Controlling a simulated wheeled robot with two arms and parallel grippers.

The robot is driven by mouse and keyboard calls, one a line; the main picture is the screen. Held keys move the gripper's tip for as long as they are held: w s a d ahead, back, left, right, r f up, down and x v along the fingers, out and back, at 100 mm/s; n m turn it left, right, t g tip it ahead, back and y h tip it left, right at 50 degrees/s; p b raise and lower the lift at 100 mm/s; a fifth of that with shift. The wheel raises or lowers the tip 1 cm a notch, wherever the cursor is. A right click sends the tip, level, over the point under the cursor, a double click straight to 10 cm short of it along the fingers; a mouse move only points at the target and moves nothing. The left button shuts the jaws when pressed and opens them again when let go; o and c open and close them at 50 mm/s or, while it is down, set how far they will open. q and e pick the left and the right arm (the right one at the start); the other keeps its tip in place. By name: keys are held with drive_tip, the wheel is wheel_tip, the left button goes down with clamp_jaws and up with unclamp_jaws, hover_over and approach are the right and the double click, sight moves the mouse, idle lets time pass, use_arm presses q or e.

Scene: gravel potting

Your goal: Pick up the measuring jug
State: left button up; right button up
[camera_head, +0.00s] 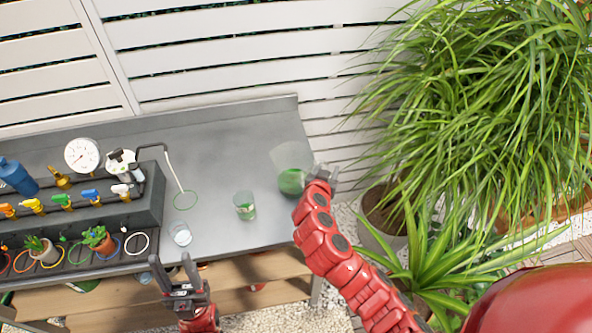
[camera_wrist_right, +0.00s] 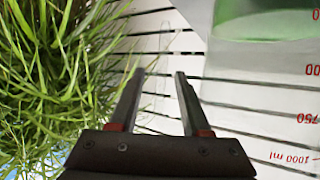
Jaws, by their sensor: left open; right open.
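The measuring jug (camera_head: 290,163) is clear, with green contents low in it, at the right end of the grey bench. In the right wrist view the jug (camera_wrist_right: 262,75) fills the upper right, with red marks reading 750 and 1000 ml. My right gripper (camera_head: 324,174) is close by the jug's right side in the head view. In the wrist view this gripper (camera_wrist_right: 160,75) is open and empty, and the jug lies beyond and right of its fingers, not between them. My left gripper (camera_head: 173,268) is open and empty in front of the bench's front edge.
A smaller glass (camera_head: 245,206) with green contents and a small clear cup (camera_head: 181,234) stand left of the jug. A dark rack (camera_head: 150,207) with coloured taps and a gauge (camera_head: 82,155) is further left. A leafy plant (camera_head: 480,100) crowds the right.

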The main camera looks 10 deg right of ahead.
drive_tip(key=shift+w+d+f, duration=0.25)
drive_tip(key=shift+w, duration=0.3)
clamp_jaws()
idle(1.1)
